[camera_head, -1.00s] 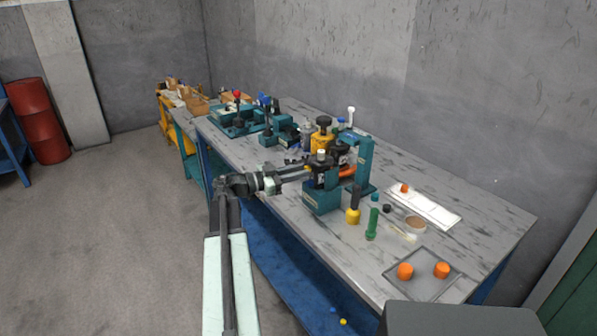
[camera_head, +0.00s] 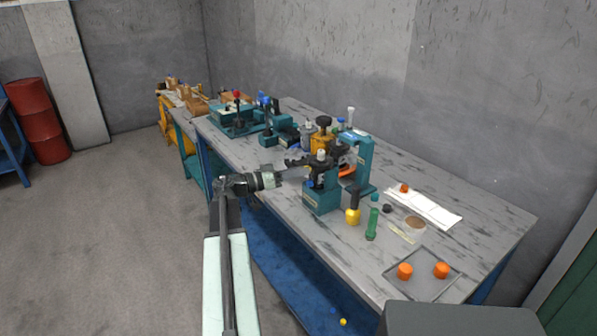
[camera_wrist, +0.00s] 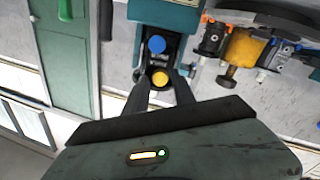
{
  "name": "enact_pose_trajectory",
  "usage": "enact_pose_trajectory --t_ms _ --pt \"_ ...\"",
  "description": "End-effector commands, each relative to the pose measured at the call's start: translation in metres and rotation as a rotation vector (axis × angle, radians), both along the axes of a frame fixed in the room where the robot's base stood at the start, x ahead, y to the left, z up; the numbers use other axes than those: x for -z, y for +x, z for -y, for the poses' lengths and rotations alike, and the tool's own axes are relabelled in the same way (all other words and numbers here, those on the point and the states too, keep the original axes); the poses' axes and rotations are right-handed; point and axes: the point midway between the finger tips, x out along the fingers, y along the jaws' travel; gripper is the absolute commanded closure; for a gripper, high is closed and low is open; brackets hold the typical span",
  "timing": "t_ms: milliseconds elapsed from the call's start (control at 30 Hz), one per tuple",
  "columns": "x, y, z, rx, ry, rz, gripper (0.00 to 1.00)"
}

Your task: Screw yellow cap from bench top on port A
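The hydraulic motor (camera_head: 321,190) stands in its teal holder near the front edge of the bench. My gripper (camera_head: 304,172) reaches it from the left, level with its upper part. In the wrist view a yellow cap (camera_wrist: 160,78) sits at the dark port face, between the two fingertips of my gripper (camera_wrist: 161,75). The tips are close on either side of it; whether they press on it I cannot tell. A blue cap (camera_wrist: 156,45) sits just beyond it on the same dark face. The port behind the yellow cap is hidden.
A yellow-based bottle (camera_head: 353,214) and a green cylinder (camera_head: 372,224) stand right of the motor. A grey tray (camera_head: 424,285) with two orange caps lies at the bench's near end. A yellow valve part (camera_head: 322,144) and teal fixtures stand behind. The floor left is open.

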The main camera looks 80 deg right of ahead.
Motion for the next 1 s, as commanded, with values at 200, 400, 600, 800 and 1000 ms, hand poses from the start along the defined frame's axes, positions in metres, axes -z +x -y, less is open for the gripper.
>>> enact_pose_trajectory --t_ms 200,400,600,800,1000 --pt "0.0000 -0.0001 0.0001 0.000 0.241 -0.154 0.69" --pt "0.0000 -0.0001 0.0001 0.000 0.253 -0.162 0.69" --pt "0.0000 -0.0001 0.0000 0.000 0.253 -0.162 0.69" --pt "0.0000 -0.0001 0.0001 0.000 0.253 -0.162 0.94" --pt "0.0000 -0.0001 0.0001 0.000 0.253 -0.162 1.00"
